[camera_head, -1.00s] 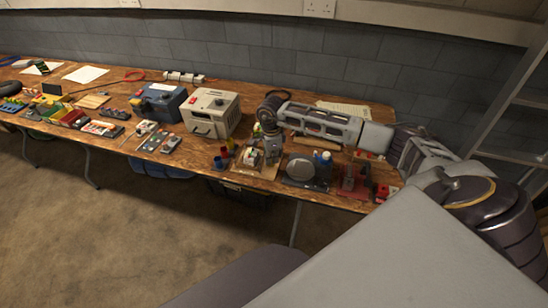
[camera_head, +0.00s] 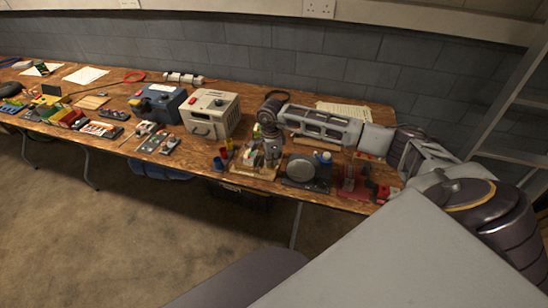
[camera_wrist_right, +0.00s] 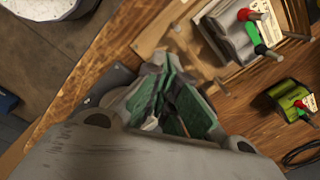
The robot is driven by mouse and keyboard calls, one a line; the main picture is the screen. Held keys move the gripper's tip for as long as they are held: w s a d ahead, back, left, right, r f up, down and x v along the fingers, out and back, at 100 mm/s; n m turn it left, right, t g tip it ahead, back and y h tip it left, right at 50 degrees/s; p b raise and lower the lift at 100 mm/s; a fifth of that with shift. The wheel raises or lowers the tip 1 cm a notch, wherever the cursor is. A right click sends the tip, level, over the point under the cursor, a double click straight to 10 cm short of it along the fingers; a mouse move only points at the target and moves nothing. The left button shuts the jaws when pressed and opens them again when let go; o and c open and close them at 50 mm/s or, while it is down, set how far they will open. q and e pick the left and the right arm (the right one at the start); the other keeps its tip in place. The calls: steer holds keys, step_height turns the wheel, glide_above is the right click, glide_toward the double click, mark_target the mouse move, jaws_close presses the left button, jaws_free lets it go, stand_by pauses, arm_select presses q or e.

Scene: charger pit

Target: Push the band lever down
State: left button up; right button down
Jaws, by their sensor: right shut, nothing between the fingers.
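My right gripper (camera_head: 273,160) points down over the wooden board (camera_head: 238,172) at the right part of the bench. In the right wrist view its green-padded fingers (camera_wrist_right: 172,108) are shut and empty. I cannot tell which of these, if either, is the band lever. The fingers look apart from both tips. In the head view the arm partly hides the block. My left gripper is not in view.
A round grey disc device (camera_head: 302,170) and a red stand (camera_head: 354,184) are right of the gripper. A red cup (camera_head: 229,145) and the cream box (camera_head: 211,113) are to its left.

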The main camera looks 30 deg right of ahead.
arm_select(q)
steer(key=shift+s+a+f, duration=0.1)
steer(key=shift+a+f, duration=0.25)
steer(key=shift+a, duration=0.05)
arm_select(e)
steer(key=shift+f, duration=0.4)
arm_select(q)
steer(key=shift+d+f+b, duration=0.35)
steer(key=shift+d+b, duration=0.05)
steer(key=shift+b, duration=0.2)
arm_select(e)
steer(key=shift+a+f, duration=0.1)
steer(key=shift+f, duration=0.35)
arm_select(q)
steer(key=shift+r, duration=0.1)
arm_select(e)
steer(key=shift+r, duration=0.1)
arm_select(q)
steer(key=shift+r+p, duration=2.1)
steer(key=shift+p, duration=0.1)
arm_select(e)
steer(key=shift+r, duration=3.95)
